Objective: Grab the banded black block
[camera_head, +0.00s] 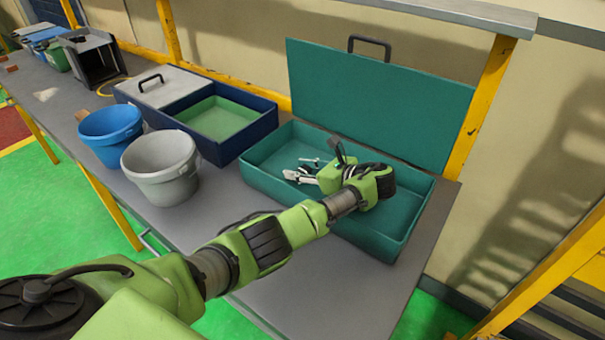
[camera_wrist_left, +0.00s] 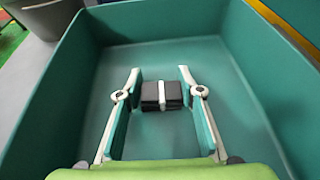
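The black block (camera_wrist_left: 151,96) with a white band around its middle lies on the floor of the open teal box (camera_wrist_left: 262,110). In the left wrist view my left gripper (camera_wrist_left: 159,76) is open, with one finger on each side of the block and a visible gap on both sides. I cannot tell how far above the floor the fingertips are. In the head view my left gripper (camera_head: 302,170) reaches down into the teal box (camera_head: 397,228); I cannot make out the block clearly there. My right gripper is in neither view.
The teal box's walls surround my left gripper, and its lid (camera_head: 380,100) stands open behind. A dark blue box (camera_head: 232,153) with a green inside, a grey bucket (camera_head: 160,175) and a blue bucket (camera_head: 108,130) stand to the left. The front of the grey table (camera_head: 330,295) is clear.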

